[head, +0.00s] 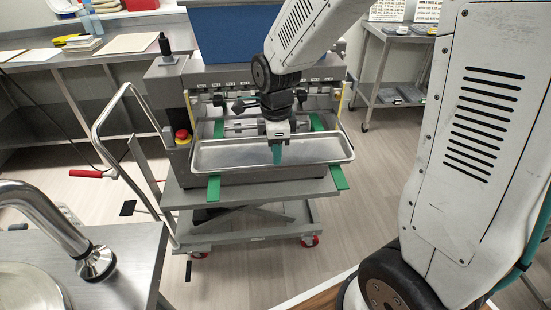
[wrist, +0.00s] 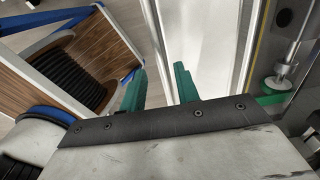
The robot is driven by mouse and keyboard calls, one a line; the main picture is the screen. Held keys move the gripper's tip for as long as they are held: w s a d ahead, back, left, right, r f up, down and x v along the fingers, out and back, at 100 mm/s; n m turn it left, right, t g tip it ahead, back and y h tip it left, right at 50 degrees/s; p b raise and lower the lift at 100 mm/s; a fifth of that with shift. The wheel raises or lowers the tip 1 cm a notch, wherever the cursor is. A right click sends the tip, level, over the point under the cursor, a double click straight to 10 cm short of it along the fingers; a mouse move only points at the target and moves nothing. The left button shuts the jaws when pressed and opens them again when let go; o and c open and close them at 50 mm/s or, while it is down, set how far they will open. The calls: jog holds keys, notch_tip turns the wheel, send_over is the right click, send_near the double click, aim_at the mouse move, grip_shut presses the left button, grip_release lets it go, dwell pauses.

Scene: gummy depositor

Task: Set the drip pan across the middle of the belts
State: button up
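The drip pan (head: 225,157) is a shallow silver tray. It lies level across the two green belts (head: 213,188) (head: 338,177), whose ends show in front of and behind it. Whether it rests fully on them cannot be told. My gripper (head: 277,153) points down over the pan, near the middle of its near side. In the wrist view my gripper's green fingers (wrist: 160,88) stand apart, with the pan's rim (wrist: 152,30) running down between them. The gap looks wider than the rim. The fingertips' lower ends are partly hidden.
The grey depositor (head: 170,85) stands behind the pan, with a nozzle row and a red stop button (head: 182,136). Its cart (head: 250,195) has red casters. A steel table (head: 125,255) is at front left. Open floor lies right of the cart.

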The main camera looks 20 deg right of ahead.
notch_tip(320, 180, up, 8)
jog(key=s+d+r+n, duration=0.1)
jog(key=s+r+n, duration=0.2)
jog(key=s+n, duration=0.7)
jog(key=s+d+r+n+t, duration=0.1)
jog(key=s+r+n, duration=0.3)
jog(key=s+n, duration=0.7)
jog(key=shift+s+d+n, duration=0.3)
jog(key=shift+s+d, duration=0.2)
jog(key=shift+d, duration=0.05)
